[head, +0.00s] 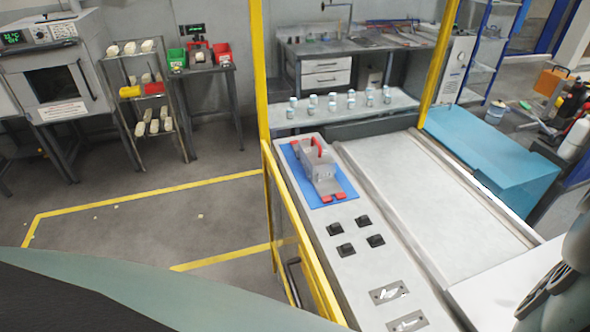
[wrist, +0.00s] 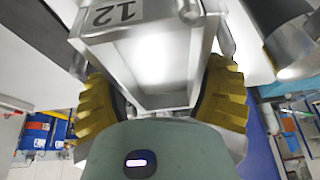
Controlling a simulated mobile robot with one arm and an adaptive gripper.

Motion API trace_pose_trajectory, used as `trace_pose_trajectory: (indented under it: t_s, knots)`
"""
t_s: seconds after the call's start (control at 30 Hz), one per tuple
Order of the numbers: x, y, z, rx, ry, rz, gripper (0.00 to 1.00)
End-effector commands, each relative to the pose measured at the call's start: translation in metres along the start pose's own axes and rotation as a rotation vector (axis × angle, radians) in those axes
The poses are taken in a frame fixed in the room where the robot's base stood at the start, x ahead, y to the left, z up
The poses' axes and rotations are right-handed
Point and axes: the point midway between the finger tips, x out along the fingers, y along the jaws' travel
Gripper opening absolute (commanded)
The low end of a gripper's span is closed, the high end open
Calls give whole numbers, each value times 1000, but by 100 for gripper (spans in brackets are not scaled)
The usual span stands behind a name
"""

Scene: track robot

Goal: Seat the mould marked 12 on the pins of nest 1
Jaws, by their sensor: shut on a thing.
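The mould marked 12 (wrist: 145,60) is a metal open box with the number on a plate at its edge, seen in the wrist view. My gripper (wrist: 160,95) has its yellow ribbed fingers shut on both sides of it. In the head view neither the mould nor the fingers can be made out. Black square blocks (head: 346,249) stand in two rows on the pale bench top (head: 325,222). Two flat metal plates, one nearer the middle (head: 388,292) and one at the bottom edge (head: 408,321), lie in front of them. I cannot tell which is nest 1.
A grey fixture with red handles (head: 322,172) stands on a blue mat (head: 345,188) at the bench's far end. A yellow post (head: 262,75) and yellow rail (head: 305,250) border the bench. A wide pale surface (head: 440,205) to its right is clear.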

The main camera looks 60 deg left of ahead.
Motion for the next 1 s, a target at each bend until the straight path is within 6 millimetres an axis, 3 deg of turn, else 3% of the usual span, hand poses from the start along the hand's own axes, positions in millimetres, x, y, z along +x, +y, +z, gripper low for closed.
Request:
trace_pose_trajectory:
  t_s: [1.0]
  knots:
    - [7,1,2,1,5,1,29]
